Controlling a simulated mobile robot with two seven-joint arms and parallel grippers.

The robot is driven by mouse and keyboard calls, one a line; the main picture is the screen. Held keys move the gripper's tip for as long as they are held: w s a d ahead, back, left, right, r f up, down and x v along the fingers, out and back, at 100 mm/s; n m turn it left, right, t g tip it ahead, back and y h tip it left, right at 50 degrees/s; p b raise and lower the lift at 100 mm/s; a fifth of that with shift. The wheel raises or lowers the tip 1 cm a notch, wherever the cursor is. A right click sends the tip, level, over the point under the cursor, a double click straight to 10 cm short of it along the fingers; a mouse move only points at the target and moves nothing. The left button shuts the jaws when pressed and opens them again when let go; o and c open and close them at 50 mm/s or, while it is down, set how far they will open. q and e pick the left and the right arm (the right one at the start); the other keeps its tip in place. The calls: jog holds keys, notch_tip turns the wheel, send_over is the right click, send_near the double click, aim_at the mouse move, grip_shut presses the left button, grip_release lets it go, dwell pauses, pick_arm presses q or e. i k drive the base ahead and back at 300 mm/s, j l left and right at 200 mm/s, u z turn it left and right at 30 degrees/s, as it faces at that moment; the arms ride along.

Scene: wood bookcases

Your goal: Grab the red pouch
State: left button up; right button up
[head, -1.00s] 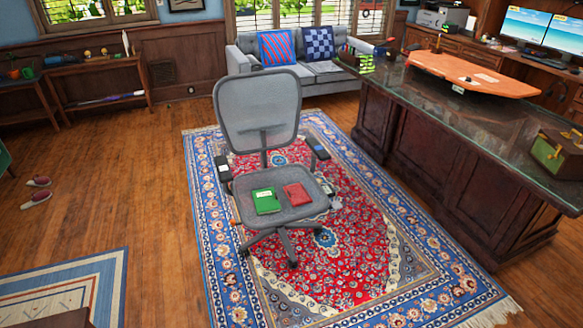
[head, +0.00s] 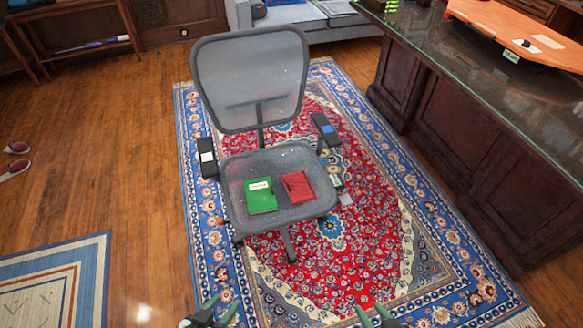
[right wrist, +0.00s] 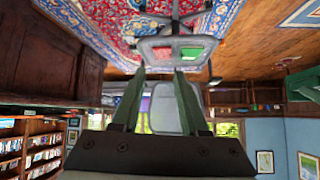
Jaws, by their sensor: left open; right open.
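The red pouch (head: 298,187) lies flat on the seat of a grey mesh office chair (head: 285,211), right of a green item with a white label (head: 261,195). In the right wrist view, which is upside down, the red pouch (right wrist: 162,53) shows beyond the fingertips, beside the green item (right wrist: 191,53). My left gripper (head: 221,308) is open and empty at the bottom edge of the head view. My right gripper (head: 370,309) is open and empty to its right; its spread fingers (right wrist: 160,73) show in the right wrist view. Both are well short of the chair.
The chair has a backrest (head: 252,82) behind the seat and armrests at both sides (head: 208,158). It stands on a red and blue patterned rug (head: 385,240). A dark wooden desk (head: 470,150) stands at the right. Wooden floor (head: 140,190) is open at the left.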

aim_at(300, 191)
jog(key=i+u, duration=0.3)
jog(key=i, duration=0.3)
jog(key=i+l+u, duration=0.35)
jog(key=i, duration=0.25)
jog(key=i+j, duration=0.05)
